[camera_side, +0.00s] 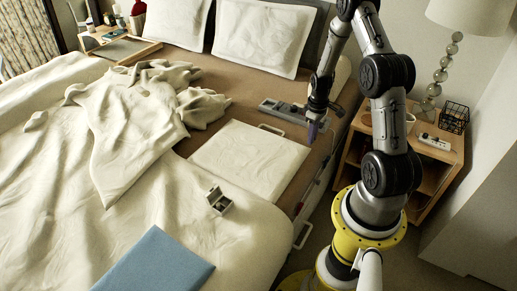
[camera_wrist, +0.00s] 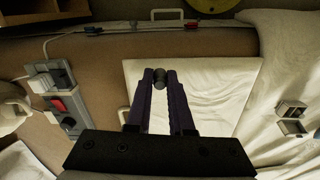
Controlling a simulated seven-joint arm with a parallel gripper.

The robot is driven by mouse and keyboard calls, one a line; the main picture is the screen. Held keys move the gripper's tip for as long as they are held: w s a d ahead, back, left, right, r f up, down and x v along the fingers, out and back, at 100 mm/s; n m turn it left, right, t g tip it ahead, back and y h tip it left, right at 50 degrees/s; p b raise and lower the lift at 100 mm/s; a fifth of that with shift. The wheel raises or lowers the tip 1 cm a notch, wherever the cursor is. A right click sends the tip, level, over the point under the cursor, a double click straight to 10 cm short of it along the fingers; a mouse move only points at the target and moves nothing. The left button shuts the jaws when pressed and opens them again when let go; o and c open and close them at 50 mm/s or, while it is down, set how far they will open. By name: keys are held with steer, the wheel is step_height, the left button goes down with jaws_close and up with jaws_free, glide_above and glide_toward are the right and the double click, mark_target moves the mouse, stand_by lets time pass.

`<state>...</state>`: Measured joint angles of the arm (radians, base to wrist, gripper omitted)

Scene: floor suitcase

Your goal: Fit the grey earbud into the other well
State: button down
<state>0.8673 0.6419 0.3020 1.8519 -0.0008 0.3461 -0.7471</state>
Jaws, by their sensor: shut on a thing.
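My gripper (camera_side: 312,132), with purple fingers, is up near the bed's right edge, beyond the white flat panel. In the wrist view its fingertips (camera_wrist: 159,76) are shut on a small dark grey rounded piece, the grey earbud (camera_wrist: 158,84). The small pale case (camera_side: 220,202) stands open on the cover, to the lower left of my gripper and apart from it. In the wrist view the case (camera_wrist: 291,108) is at the right edge, showing two square parts. It is too small to tell what its wells hold.
The white flat panel (camera_side: 250,160) lies between my gripper and the case. A grey strip with a red switch (camera_wrist: 60,105) lies beside it. A blue flat item (camera_side: 155,262) is at the front, crumpled clothing (camera_side: 135,110) at left. A wooden nightstand (camera_side: 440,155) stands right.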

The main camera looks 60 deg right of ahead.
steer(key=w+d+f, duration=0.1)
steer(key=d, duration=0.1)
steer(key=w+d+f, duration=0.2)
steer(key=d, duration=0.1)
steer(key=w+d+f, duration=0.1)
steer(key=d, duration=0.1)
steer(key=shift+w+d+f, duration=0.15)
steer(key=shift+d+f, duration=0.05)
steer(key=shift+d, duration=0.2)
steer(key=w+d+f, duration=0.1)
steer(key=d+f, duration=0.1)
steer(key=f, duration=0.1)
steer(key=w+d+f, duration=0.1)
steer(key=f, duration=0.1)
steer(key=shift+w+d, duration=0.2)
steer(key=shift+w, duration=0.15)
steer(key=shift+w+d+f, duration=0.15)
steer(key=shift+d+f, duration=0.05)
steer(key=shift+f, duration=0.15)
steer(key=shift+w+d+f, duration=0.1)
steer(key=shift+f, duration=1.5)
steer(key=shift+f, duration=0.15)
